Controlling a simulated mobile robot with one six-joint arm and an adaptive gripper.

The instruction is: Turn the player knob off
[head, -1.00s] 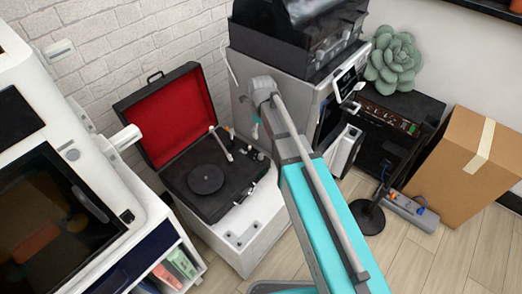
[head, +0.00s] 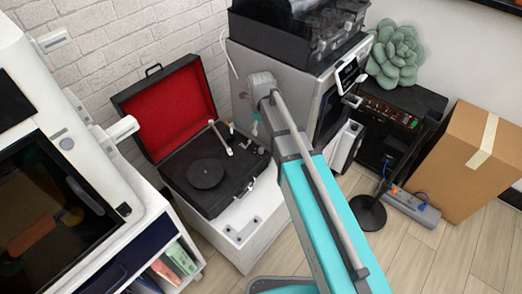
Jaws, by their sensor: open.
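The record player (head: 228,196) is a black case on a white cabinet, with its red-lined lid (head: 180,110) standing open against the brick wall. A dark record (head: 206,174) lies on its deck, with a pale tonearm (head: 222,138) to the right of it. Small controls sit along the deck's right side; they are too small and partly covered to tell which is the player knob or how it is set. My teal and grey arm reaches up in front of the player's right side.
A white machine (head: 95,170) with a dark window stands close at left. A grey machine (head: 245,75) stands behind my arm. At right are a black amplifier (head: 385,115), a stand with a round base (head: 368,212), a power strip (head: 412,207) and a cardboard box (head: 465,160).

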